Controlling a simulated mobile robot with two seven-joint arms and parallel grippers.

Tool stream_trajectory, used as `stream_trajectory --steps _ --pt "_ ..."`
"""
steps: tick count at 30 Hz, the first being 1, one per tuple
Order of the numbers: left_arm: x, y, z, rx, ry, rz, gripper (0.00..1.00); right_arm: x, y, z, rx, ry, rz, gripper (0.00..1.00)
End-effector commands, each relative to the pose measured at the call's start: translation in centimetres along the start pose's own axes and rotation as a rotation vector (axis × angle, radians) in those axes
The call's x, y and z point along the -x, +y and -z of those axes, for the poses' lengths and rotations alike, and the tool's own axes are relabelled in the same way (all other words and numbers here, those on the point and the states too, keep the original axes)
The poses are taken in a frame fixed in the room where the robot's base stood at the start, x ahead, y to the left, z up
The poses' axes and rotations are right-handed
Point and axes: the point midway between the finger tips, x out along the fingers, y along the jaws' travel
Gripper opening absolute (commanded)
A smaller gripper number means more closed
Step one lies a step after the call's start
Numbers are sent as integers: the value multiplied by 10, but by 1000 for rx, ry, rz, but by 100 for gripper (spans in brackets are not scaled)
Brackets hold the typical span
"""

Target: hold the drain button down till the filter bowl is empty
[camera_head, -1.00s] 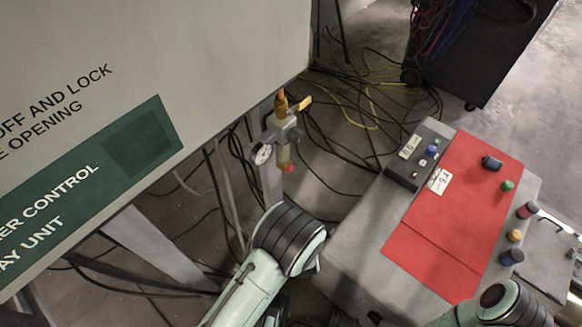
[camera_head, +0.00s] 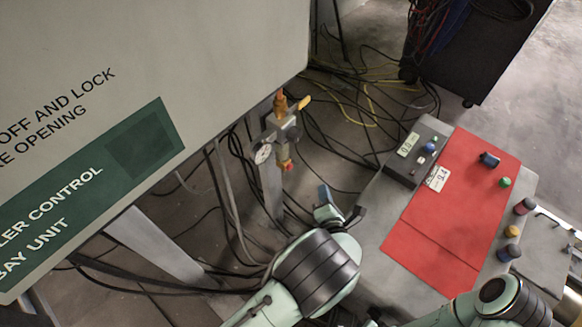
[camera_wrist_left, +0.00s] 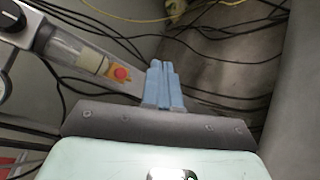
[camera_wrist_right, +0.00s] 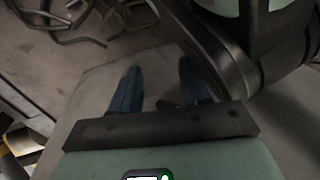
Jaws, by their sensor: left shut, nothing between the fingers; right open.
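The filter unit stands on a grey post, with a round gauge (camera_head: 263,154) at its side. Its filter bowl (camera_head: 284,153) hangs below, with the red drain button (camera_head: 287,166) at the bottom end. In the left wrist view the bowl (camera_wrist_left: 76,52) looks clear and pale; I cannot tell its liquid level. The button (camera_wrist_left: 121,73) sits in an orange collar. My left gripper (camera_head: 324,194) is shut and empty, below and right of the button, apart from it. Its blue fingers (camera_wrist_left: 157,64) are together, right of the button. My right gripper (camera_wrist_right: 158,67) is open and empty.
A grey bench (camera_head: 358,220) with a red mat (camera_head: 455,215), a small display box (camera_head: 415,150) and several knobs stands at the right. A large panel (camera_head: 200,60) fills the upper left. Cables (camera_head: 340,120) lie across the floor. A black cabinet (camera_head: 475,50) stands at the back.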

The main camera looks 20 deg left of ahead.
Motion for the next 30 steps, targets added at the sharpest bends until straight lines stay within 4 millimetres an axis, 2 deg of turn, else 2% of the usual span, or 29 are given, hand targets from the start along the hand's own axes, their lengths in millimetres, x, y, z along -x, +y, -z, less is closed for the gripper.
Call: stream_trajectory --steps 15,18,30 --pt "-44 32 33 0 3 -2 0 -1 0 0 0 -1 0 46" --pt "-52 37 38 1 3 0 0 -4 4 -5 -5 -18 -8 46" --pt "-60 44 44 -1 1 0 0 -7 8 -10 -11 -37 -16 46"
